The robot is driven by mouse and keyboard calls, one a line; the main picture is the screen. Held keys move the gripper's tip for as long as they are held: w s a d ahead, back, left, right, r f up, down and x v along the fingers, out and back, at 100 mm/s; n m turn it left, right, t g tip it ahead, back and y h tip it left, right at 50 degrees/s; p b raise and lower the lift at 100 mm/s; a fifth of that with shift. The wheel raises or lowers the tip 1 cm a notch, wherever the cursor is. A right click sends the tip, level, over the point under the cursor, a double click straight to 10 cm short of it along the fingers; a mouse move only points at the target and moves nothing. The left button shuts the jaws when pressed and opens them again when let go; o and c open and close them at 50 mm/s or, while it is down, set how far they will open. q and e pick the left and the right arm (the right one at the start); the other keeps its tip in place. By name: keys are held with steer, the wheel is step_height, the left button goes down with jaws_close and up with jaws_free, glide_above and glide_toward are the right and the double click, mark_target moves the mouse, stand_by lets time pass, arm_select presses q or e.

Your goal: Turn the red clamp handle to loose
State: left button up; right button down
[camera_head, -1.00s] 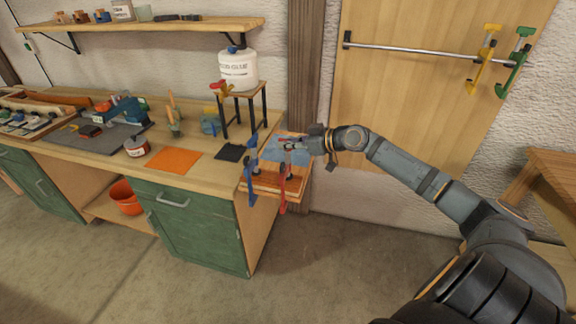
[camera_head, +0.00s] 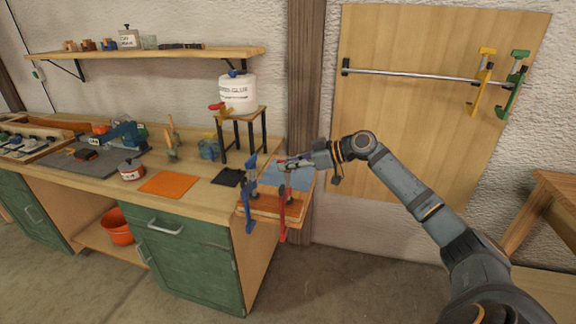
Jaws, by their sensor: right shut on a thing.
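The red clamp (camera_head: 283,221) hangs upright at the right end of the workbench, its lower part reaching below the bench edge. Beside it on the left is a blue clamp (camera_head: 249,205). Both sit at a stack of wooden laths (camera_head: 265,209). My right gripper (camera_head: 287,165) reaches in from the right at the top of the red clamp and is shut on its handle. The fingers largely hide the handle, so its exact angle cannot be told. My left gripper is not in view.
A white glue tub (camera_head: 238,93) stands on a small wooden stand (camera_head: 242,118) left of my gripper. An orange mat (camera_head: 169,184) and a black pad (camera_head: 228,177) lie on the bench. A yellow clamp (camera_head: 481,83) and a green clamp (camera_head: 513,85) hang on a wall rail (camera_head: 410,74).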

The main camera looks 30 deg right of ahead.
steer(key=c, duration=1.4)
jaws_free()
step_height(320, 180, up, 10)
steer(key=shift+r, duration=0.1)
